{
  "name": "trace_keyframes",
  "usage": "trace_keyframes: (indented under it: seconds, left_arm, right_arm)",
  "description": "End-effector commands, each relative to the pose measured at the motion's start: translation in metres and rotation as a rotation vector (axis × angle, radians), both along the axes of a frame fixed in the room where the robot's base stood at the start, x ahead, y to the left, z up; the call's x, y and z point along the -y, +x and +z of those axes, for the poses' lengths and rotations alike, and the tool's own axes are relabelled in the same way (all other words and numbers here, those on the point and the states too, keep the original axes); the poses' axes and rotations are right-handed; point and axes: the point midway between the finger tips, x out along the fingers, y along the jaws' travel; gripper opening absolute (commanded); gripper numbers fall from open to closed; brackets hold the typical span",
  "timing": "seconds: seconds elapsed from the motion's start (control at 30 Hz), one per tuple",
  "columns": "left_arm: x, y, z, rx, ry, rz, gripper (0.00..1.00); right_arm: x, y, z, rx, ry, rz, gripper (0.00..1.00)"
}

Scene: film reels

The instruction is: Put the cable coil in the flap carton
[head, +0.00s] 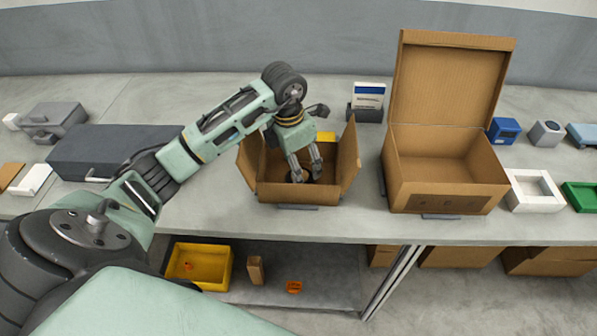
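The flap carton (285,192) is a brown box with raised flaps on the middle of the bench. My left gripper (307,177) reaches down into it from above, with its two fingers visibly apart. A dark shape (311,174), perhaps the cable coil, shows at the fingertips inside the carton. The fingers hide much of it, so I cannot tell whether they touch or grip it. No cable coil shows clearly elsewhere. My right gripper is not in view.
A larger carton (447,198) with a raised lid stands to the right. A dark grey case (112,146) lies to the left. A yellow bin (208,283) is on the lower shelf.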

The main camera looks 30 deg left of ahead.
Motion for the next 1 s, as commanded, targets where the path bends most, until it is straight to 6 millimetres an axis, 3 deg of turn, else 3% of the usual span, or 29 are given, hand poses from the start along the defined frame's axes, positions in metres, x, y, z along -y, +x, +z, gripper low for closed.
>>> trace_keyframes:
  seconds: [0.2,0.4,0.6,1.0]
  left_arm:
    - [-0.003,-0.004,0.048,0.008,0.002,0.001,0.64]
    - [-0.004,-0.008,0.077,0.003,0.001,0.0,0.64]
    - [-0.005,-0.01,0.087,0.0,0.001,0.001,0.64]
    - [-0.004,-0.009,0.087,0.0,0.0,0.001,0.64]
  right_arm:
    - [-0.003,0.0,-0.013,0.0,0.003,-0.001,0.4]
    - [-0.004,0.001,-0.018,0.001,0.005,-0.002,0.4]
    - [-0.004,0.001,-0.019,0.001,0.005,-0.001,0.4]
    - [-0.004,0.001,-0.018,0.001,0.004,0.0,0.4]
